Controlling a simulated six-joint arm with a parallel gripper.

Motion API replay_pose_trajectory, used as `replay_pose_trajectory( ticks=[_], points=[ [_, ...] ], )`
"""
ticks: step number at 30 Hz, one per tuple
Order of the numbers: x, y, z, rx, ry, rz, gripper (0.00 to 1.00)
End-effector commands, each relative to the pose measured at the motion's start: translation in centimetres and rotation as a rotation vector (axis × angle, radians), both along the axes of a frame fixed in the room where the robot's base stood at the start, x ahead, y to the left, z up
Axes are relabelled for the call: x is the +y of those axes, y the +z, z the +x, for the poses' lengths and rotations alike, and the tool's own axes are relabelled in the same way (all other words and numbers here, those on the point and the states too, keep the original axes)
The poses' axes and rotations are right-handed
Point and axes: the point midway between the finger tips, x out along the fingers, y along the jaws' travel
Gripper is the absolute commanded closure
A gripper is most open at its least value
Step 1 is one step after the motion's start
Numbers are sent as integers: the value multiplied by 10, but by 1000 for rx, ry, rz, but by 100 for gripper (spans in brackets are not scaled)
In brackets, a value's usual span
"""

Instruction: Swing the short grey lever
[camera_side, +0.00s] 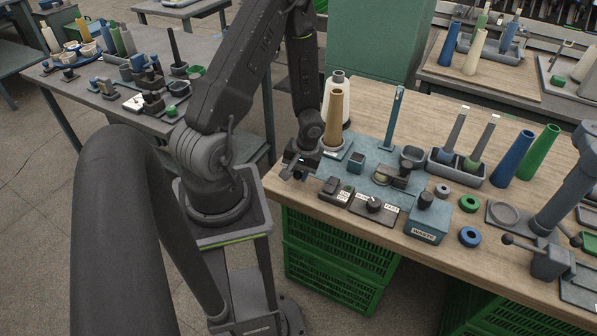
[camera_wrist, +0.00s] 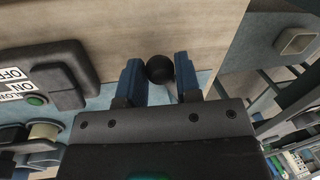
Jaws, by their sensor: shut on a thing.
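In the wrist view, the short grey lever (camera_wrist: 172,92) shows as a thin grey rod with a dark round knob (camera_wrist: 160,69) at its end. My gripper (camera_wrist: 157,66) has one blue finger on each side of the knob and is shut on the lever. The lower part of the rod is hidden behind the gripper body. In the side view, my gripper (camera_side: 293,172) is low at the left edge of the blue machine plate, below the tan cone (camera_side: 335,118). The lever cannot be made out there, as the gripper covers that spot.
A switch box (camera_side: 336,191) and a dial panel (camera_side: 374,207) stand close to the right of my gripper. The table's front edge runs just beside the gripper.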

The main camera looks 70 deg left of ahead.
Motion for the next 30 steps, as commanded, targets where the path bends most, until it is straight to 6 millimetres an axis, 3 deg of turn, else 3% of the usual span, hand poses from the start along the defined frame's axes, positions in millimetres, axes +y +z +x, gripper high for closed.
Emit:
replay_pose_trajectory(
  ticks=[11, 30],
  points=[
    [-2, 0, 9, 3, 113, 3, 100],
    [6, -1, 54, 4, 691, 1, 100]
  ],
)
